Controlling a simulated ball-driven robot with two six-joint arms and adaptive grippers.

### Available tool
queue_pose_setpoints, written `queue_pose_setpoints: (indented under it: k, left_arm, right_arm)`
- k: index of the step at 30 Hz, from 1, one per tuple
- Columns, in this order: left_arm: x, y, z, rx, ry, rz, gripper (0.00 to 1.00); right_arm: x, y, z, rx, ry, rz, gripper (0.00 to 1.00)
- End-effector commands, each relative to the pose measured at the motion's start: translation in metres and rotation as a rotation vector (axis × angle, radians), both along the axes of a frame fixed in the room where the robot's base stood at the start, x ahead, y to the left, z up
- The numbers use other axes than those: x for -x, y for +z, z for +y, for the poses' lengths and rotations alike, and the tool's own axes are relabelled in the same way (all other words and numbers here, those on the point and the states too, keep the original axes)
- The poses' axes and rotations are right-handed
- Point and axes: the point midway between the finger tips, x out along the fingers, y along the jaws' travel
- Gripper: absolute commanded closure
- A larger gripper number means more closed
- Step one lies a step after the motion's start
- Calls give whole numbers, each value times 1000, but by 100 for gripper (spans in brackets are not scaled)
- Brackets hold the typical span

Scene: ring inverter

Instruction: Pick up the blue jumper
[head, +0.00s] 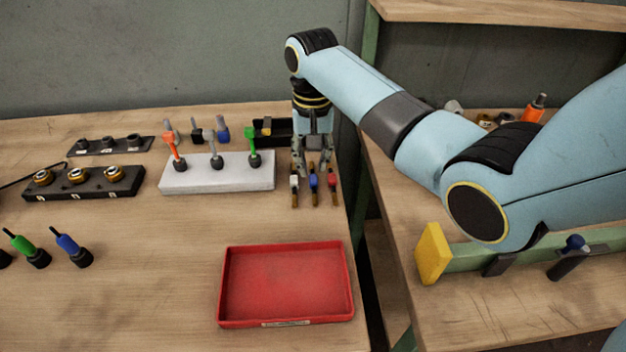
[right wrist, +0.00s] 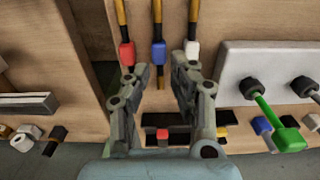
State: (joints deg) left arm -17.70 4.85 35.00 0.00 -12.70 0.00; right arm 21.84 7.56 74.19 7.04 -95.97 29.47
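The blue jumper (head: 313,181) lies on the table between a white jumper (head: 294,182) and a red jumper (head: 332,182). Each has a coloured body with gold ends. My right gripper (head: 313,168) points down at the near row of jumpers. In the right wrist view, the blue jumper (right wrist: 158,52) shows between my right gripper's (right wrist: 155,75) two spread fingers, with its lower gold end in the gap. The fingers are apart and hold nothing. I cannot tell how high the tips are above the table. My left gripper is not in view.
A white block (head: 217,184) with coloured probes stands left of the jumpers. A black tray (head: 272,143) is behind. A red tray (head: 232,250) lies in front. The table's right edge is close to the jumpers, with a gap before the second bench (head: 500,310).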

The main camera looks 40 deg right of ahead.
Motion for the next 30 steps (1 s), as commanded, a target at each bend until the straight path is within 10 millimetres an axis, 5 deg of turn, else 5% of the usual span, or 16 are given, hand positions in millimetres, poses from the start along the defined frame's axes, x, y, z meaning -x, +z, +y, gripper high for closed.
queue_pose_setpoints:
  k: [8, 15, 21, 30]
  left_arm:
    - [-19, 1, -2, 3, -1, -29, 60]
    - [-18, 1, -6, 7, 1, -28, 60]
    - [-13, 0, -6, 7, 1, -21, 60]
    - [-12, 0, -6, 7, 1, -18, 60]
  right_arm:
    - [-1, -37, -2, -1, 1, 2, 77]
    - [-1, -38, -2, -1, 1, 1, 77]
    - [-1, -38, -2, -1, 1, 1, 100]
    - [-1, -37, -2, 0, 1, 0, 100]
